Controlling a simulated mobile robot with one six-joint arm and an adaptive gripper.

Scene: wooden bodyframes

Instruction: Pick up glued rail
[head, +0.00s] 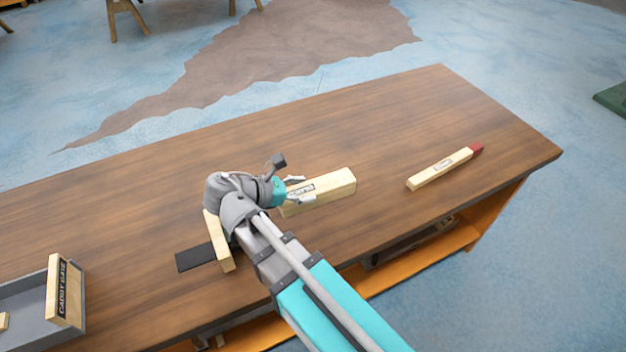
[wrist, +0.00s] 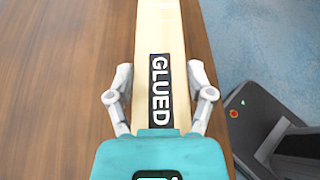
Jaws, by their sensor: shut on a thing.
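The glued rail (head: 330,189) is a pale wooden bar with a black label, lying on or just above the brown table. My gripper (head: 300,193) is shut on the near end of the rail, with one finger on each side. In the wrist view my gripper (wrist: 160,95) has its fingers against both long sides of the rail. The rail's nearest end is hidden by the teal palm. I cannot tell whether the rail is clear of the table.
A pale bar with a red end (head: 440,168) lies to the right on the table (head: 400,110). A pale wooden piece (head: 217,240) and a dark mat (head: 195,257) are left of my arm. A grey caddy (head: 25,300) stands at far left. The table's back is clear.

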